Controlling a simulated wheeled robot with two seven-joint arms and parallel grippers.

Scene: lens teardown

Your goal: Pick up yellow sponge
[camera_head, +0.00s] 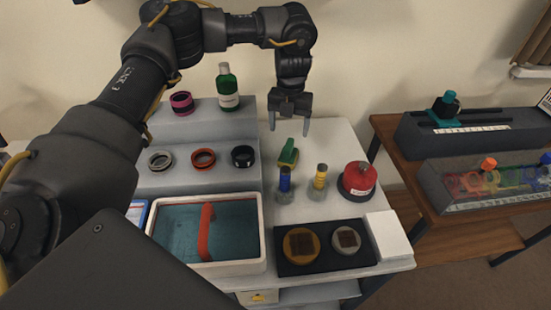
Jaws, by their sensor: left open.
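A small green piece with a yellow edge (288,154), which looks like the sponge, leans or stands on the grey worktop (335,135) behind the blue and yellow bottles. My left gripper (289,127) hangs above and a little behind it in the picture, fingers pointing down. Its two fingers are apart and nothing is between them. The gripper appears clear of the sponge. My right gripper is not in view.
A blue-banded bottle (285,182), a yellow-banded bottle (319,180) and a red round container (358,180) stand in front. A stepped grey stand (200,122) holding rings and a green bottle (227,88) is left. A white-rimmed tray (262,235) lies front left.

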